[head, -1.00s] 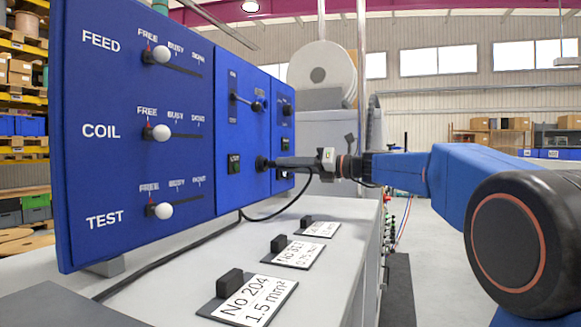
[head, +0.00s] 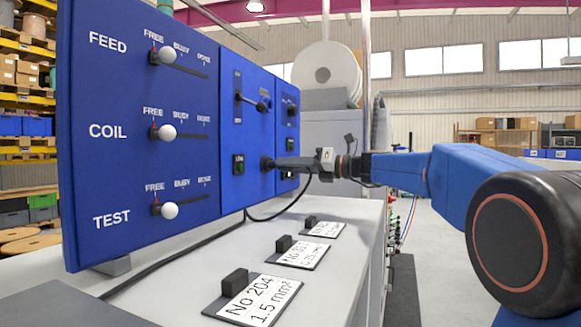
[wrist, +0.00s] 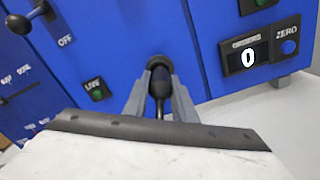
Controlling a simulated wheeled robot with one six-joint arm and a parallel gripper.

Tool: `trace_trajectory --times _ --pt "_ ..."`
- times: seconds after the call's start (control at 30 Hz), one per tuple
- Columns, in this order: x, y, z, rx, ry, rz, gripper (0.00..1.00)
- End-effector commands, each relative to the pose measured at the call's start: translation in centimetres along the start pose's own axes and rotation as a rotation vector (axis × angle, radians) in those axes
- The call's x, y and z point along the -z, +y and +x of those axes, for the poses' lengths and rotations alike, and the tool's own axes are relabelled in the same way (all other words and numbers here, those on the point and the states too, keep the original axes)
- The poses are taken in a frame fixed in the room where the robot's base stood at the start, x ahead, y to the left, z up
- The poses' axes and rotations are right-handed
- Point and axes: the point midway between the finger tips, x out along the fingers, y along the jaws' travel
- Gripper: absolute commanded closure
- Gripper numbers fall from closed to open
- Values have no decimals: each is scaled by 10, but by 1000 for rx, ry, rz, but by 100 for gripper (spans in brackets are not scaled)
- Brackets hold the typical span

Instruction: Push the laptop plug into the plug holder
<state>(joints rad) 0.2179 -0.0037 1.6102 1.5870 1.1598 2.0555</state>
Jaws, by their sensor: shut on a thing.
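In the wrist view my gripper (wrist: 160,100) is shut on a black plug (wrist: 159,84), with a grey finger on each side of it. The plug's front end meets a round black holder (wrist: 157,61) on the blue panel; how deep it sits cannot be told. In the head view my gripper (head: 297,165) reaches level to the panel. The holder (head: 266,163) shows there as a dark round piece at the plug's front. A black cable (head: 280,213) hangs from the plug side in a loop above the bench.
The blue panel (head: 100,190) carries white-knobbed sliders, including the TEST knob (head: 170,210). A display (wrist: 247,57) reads 0. Several labelled plates with black blocks, one marked No 204 (head: 256,300), lie on the grey bench (head: 190,265) below my arm.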

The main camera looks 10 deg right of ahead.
Motion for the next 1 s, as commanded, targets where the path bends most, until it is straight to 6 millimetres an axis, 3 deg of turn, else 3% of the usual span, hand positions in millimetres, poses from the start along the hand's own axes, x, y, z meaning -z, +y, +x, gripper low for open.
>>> trace_trajectory --times 0.93,0.97,1.0 --pt "0 0 12 0 0 0 100" --pt "0 0 12 0 0 0 74" --pt "0 0 12 0 0 0 64"
